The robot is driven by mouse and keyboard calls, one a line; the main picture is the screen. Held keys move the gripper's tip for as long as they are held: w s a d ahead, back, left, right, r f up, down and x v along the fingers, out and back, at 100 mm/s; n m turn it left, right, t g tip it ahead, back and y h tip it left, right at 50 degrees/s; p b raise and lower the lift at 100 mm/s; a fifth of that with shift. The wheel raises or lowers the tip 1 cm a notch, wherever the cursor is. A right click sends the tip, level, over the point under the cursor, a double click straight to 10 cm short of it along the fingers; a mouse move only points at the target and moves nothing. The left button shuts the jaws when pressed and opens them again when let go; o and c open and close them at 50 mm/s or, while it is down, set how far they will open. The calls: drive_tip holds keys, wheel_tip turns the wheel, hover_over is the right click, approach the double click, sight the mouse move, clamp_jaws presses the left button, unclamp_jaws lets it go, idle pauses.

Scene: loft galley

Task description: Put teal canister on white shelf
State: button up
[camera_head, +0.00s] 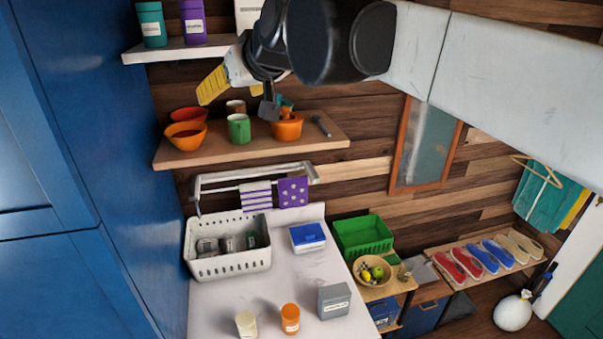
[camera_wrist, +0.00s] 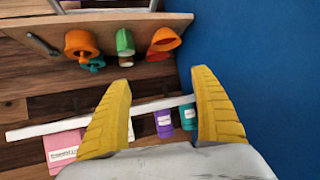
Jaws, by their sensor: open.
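The teal canister (camera_head: 151,30) stands upright on the white shelf (camera_head: 172,54) at the upper left of the head view, left of a purple canister (camera_head: 193,22). The wrist view is turned upside down; there the teal canister (camera_wrist: 188,117) and white shelf (camera_wrist: 45,127) show beyond the fingers, with the canister partly hidden by the right finger. My gripper (camera_head: 212,85) is below and right of the canister in the head view. In the wrist view my gripper (camera_wrist: 164,80) has its two yellow fingers wide apart, with nothing held between them.
A wooden shelf (camera_head: 225,151) below holds orange bowls (camera_head: 187,134), a green mug (camera_head: 239,128) and an orange pot (camera_head: 287,127). A blue cabinet (camera_head: 95,150) stands close on the left. The counter below bears a white basket (camera_head: 228,262) and several canisters.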

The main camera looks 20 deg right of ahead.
drive_tip(key=s+d+f+m+g+h, duration=0.1)
drive_tip(key=s+d+f, duration=0.3)
drive_tip(key=s+f, duration=0.4)
drive_tip(key=s+d+f+m+g+h, duration=0.1)
drive_tip(key=s+d+f, duration=0.3)
drive_tip(key=s+f, duration=0.5)
drive_tip(key=s+d+f+m+g+h, duration=0.1)
drive_tip(key=s+d+f+g+h, duration=0.1)
drive_tip(key=s+d+f, duration=0.3)
drive_tip(key=s+f, duration=0.3)
drive_tip(key=f, duration=0.3)
drive_tip(key=shift+s+f, duration=0.35)
drive_tip(key=shift+f, duration=0.05)
